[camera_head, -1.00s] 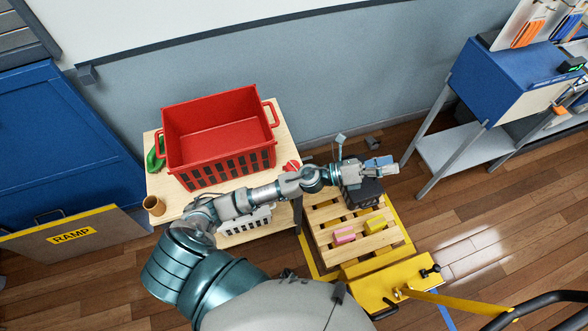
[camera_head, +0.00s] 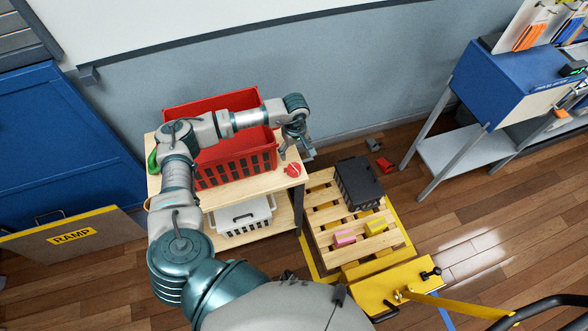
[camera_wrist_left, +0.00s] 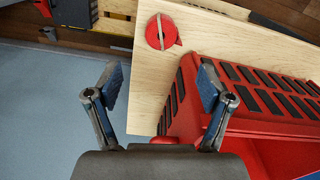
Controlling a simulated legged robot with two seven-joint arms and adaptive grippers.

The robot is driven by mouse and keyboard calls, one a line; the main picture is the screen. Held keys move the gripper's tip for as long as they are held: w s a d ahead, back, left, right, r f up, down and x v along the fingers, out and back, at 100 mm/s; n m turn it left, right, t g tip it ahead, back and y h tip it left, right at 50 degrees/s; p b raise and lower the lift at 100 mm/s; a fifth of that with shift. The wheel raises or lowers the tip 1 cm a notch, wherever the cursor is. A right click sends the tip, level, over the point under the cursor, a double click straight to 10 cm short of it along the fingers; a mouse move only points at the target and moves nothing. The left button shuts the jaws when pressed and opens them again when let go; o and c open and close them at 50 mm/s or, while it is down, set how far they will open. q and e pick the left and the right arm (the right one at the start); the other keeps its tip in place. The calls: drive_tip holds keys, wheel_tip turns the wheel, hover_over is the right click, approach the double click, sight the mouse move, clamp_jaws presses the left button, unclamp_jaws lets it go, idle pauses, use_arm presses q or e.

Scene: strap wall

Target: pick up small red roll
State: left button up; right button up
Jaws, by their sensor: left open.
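The small red roll (camera_head: 292,170) lies on the wooden table top (camera_head: 283,181) near its right front corner, to the right of the red crate. It also shows in the left wrist view (camera_wrist_left: 161,32), with a pale band across it, beyond the fingertips. My left gripper (camera_head: 297,154) hangs over the right edge of the table, close behind the roll and apart from it. In the left wrist view its two blue-padded fingers (camera_wrist_left: 160,90) are spread wide with nothing between them. My right gripper is in neither view.
A red slatted crate (camera_head: 235,165) fills most of the table, close to my left fingers. A white basket (camera_head: 243,215) sits on the shelf below. A pallet (camera_head: 325,215) at the right carries a dark crate (camera_head: 358,183), a pink block (camera_head: 344,238) and a yellow block (camera_head: 375,226).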

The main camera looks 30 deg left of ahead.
sight(294, 167)
use_arm(q)
wheel_tip(294, 167, down, 12)
drive_tip(key=shift+p, duration=0.6)
drive_tip(key=c, duration=1.1)
